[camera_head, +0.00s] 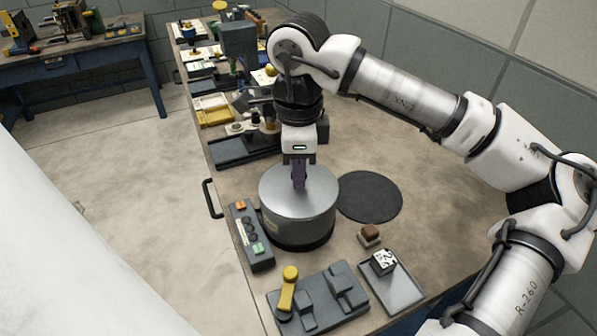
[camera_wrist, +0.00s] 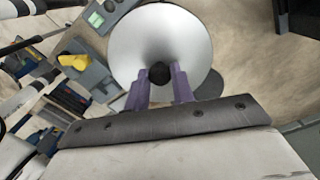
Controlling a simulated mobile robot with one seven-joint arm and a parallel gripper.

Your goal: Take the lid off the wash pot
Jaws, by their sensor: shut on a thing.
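The wash pot (camera_head: 298,226) is a grey metal cylinder with a dark base, upright on the bench. Its round silver lid (camera_head: 277,188) lies level on top, with no clear gap between the two. The lid (camera_wrist: 190,35) fills the upper middle of the wrist view and hides the pot's inside. My gripper (camera_head: 299,184) points straight down over the lid's centre. Its purple fingers are shut on the lid's black knob (camera_wrist: 160,71), one on each side. In the head view the fingers hide the knob.
A dark round mat (camera_head: 370,197) lies bare just right of the pot. A button box (camera_head: 248,233) stands close at left. In front are a yellow-handled fixture (camera_head: 288,282), a brown-topped block (camera_head: 369,235) and a tray (camera_head: 397,297) holding a patterned cube. Tools crowd the bench behind.

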